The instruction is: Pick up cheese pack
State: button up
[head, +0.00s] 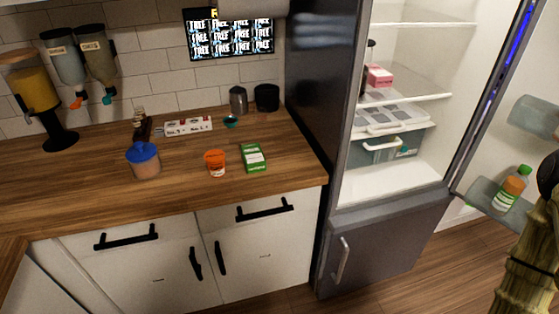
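No label is readable as cheese, so I cannot tell for sure which item is the cheese pack. A small green and white pack (253,158) lies on the wooden counter near its right end. A pink box (379,77) stands on a shelf inside the open fridge. Both are apart from my arm. A part of what looks like my arm shows at the right edge, but my gripper's fingers are not in view.
An orange tub (215,163) and a blue-lidded jar (143,161) stand left of the green pack. The fridge door (480,110) is open to the right, with bottles on its shelf. Metal and black cups stand by the wall. The front counter strip is clear.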

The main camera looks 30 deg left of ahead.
aim_at(254, 160)
jog(key=z, duration=0.8)
jog(key=i, duration=0.65)
jog(key=u, duration=2.25)
jog(key=k, duration=0.5)
jog(key=u, duration=0.05)
